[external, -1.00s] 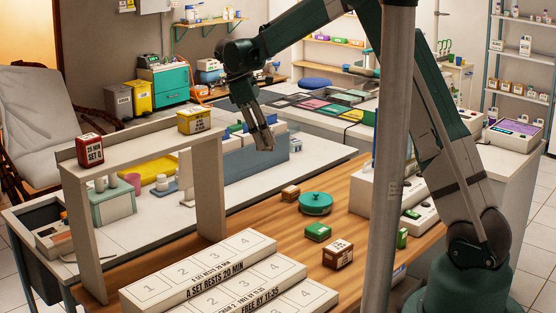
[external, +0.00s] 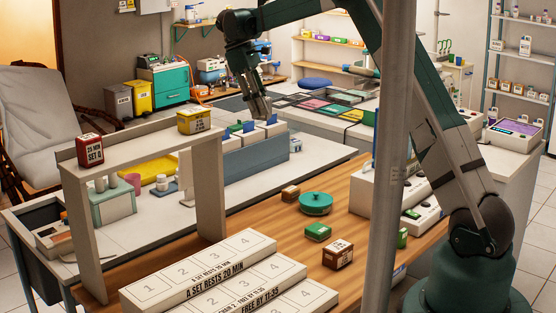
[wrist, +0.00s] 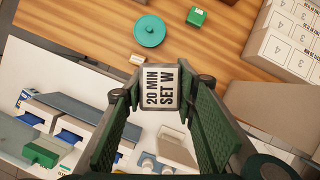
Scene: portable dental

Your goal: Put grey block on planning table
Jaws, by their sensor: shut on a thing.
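My gripper (external: 258,108) is shut on the grey block (wrist: 160,87). The block's label reads "20 MIN SET W" in the wrist view, where it sits between both fingertips (wrist: 160,92). In the external view my gripper hangs above the blue-grey divided holder (external: 255,155) on the white-topped table (external: 180,215), and the fingers mostly hide the block. A wooden tabletop (external: 265,222) lies nearer the camera. I cannot tell from any label which surface is the planning table.
A shelf stand (external: 210,185) bears a red block (external: 90,149) and a yellow block (external: 194,121). A teal round lidded dish (external: 315,203), green block (external: 318,232) and brown block (external: 338,254) stand on the wood. White numbered steps (external: 215,270) fill its front. A grey post partly blocks the view.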

